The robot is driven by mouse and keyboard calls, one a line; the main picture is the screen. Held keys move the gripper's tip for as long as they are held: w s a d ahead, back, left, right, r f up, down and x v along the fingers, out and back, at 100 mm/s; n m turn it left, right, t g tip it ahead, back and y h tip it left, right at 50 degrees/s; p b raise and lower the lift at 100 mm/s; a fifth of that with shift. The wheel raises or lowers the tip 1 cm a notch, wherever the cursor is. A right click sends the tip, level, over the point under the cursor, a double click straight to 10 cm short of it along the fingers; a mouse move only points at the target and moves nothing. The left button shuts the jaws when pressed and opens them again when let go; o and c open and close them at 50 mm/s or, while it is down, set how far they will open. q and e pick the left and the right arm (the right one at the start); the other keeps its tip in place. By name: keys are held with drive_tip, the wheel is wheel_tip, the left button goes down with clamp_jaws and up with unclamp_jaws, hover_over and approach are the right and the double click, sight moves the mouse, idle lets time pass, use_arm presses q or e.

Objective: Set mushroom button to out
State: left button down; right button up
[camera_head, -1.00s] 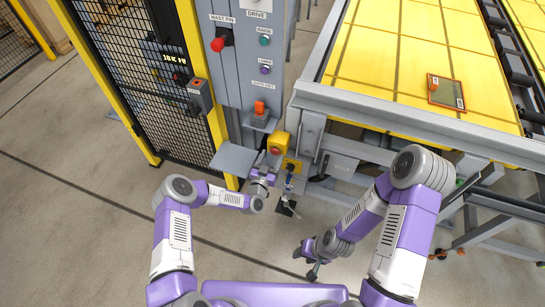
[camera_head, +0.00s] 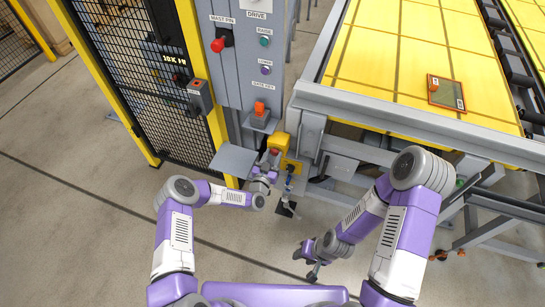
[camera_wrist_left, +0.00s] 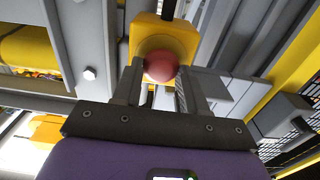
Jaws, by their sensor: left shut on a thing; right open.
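The mushroom button is a red round knob on a yellow box (camera_head: 281,141). In the left wrist view the red button (camera_wrist_left: 161,66) stands in front of the yellow box (camera_wrist_left: 165,33). My left gripper (camera_head: 273,156) is at the button, and in the left wrist view its fingers (camera_wrist_left: 160,82) are shut on the red knob, one on each side. In the head view the gripper hides most of the button. Whether the button is in or out cannot be told. My right gripper (camera_head: 313,274) is open and empty, low over the floor, away from the box.
A grey control panel (camera_head: 240,70) with a red mast pin knob (camera_head: 218,45) and an orange gate key (camera_head: 260,108) stands behind. A grey shelf plate (camera_head: 233,160) is left of the button. A yellow-topped table (camera_head: 400,60) is at right.

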use_arm(q)
drive_tip(key=shift+v, duration=0.8)
drive_tip(key=c, duration=0.6)
unclamp_jaws()
drive_tip(key=shift+s, duration=0.15)
drive_tip(key=p+v, duration=0.1)
drive_tip(key=v, duration=0.6)
drive_tip(key=shift+s, duration=0.15)
